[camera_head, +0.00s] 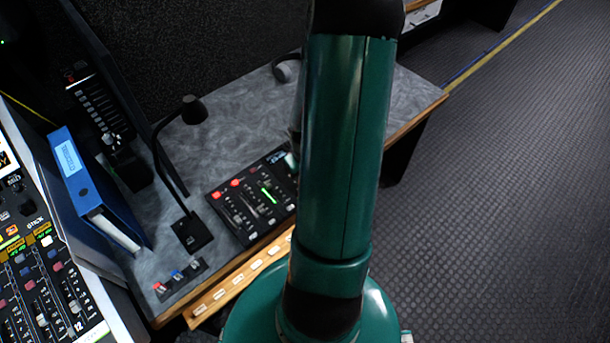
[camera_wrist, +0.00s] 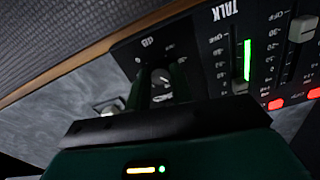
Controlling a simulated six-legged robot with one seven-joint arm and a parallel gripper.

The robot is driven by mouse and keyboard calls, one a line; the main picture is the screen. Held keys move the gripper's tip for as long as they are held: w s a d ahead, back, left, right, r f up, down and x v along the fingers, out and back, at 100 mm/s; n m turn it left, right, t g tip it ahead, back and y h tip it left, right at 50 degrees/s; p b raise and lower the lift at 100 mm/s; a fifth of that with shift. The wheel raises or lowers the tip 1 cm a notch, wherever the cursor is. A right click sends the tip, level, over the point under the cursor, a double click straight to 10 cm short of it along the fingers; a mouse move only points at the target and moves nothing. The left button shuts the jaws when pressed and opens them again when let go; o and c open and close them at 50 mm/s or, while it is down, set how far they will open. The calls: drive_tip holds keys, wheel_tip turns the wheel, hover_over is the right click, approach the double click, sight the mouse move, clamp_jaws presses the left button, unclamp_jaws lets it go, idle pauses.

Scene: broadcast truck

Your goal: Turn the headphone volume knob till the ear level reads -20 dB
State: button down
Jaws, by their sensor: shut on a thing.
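In the wrist view my gripper (camera_wrist: 161,80) reaches onto the black control panel (camera_wrist: 208,50). Its two dark green fingers stand on either side of a small round knob (camera_wrist: 162,98) and are shut on it. The knob is dark with light marks, and my gripper body hides part of it. A lit green bar (camera_wrist: 247,60) stands beside a scale, near the word TALK. In the head view the panel (camera_head: 236,207) lies on the desk, and my arm hides the knob and fingertips.
A gooseneck microphone (camera_head: 193,110) stands left of the panel. A small switch box (camera_head: 180,278), a blue binder (camera_head: 85,185) and a mixing desk (camera_head: 45,300) are further left. Headphones (camera_head: 286,68) lie at the back. The floor (camera_head: 500,200) right of the desk is clear.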

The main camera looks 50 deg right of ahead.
drive_tip(key=m, duration=0.6)
drive_tip(key=shift+m, duration=0.4)
idle(0.3)
drive_tip(key=c, duration=1.2)
unclamp_jaws()
drive_tip(key=shift+c, duration=0.2)
drive_tip(key=shift+r, duration=0.1)
wheel_tip(320, 180, up, 14)
drive_tip(key=shift+f, duration=0.2)
